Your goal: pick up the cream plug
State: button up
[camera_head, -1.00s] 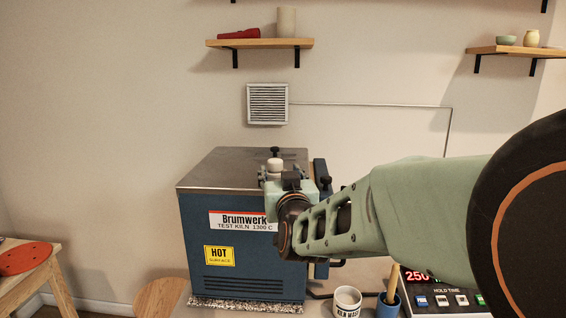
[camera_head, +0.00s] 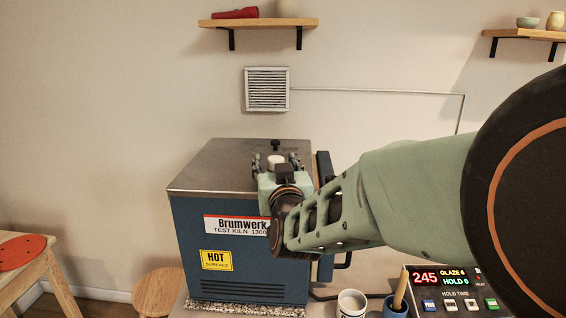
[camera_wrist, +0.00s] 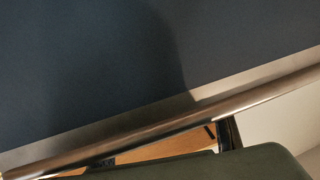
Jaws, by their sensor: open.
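The cream plug (camera_head: 276,161) is a small pale piece seen at the top of the blue kiln (camera_head: 190,240), between the fingers of my gripper (camera_head: 277,157) in the head view. My gripper is open, its fingers apart on either side of the plug in the picture. I cannot tell whether they touch it or how far off it is in depth. The plug's lower part is hidden behind my gripper. The wrist view shows a dark blue surface (camera_wrist: 90,60) and a metal bar (camera_wrist: 200,115), but no plug.
A black knob (camera_head: 276,145) shows on the kiln top behind the plug. A white cup (camera_head: 351,303), a blue cup (camera_head: 394,308) with a wooden handle and a control box (camera_head: 455,291) stand at lower right. A stool (camera_head: 159,292) is left of the kiln.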

jog(key=shift+s, duration=0.1)
jog(key=shift+c, duration=1.1)
jog(key=c, duration=1.1)
jog(key=shift+o, duration=0.2)
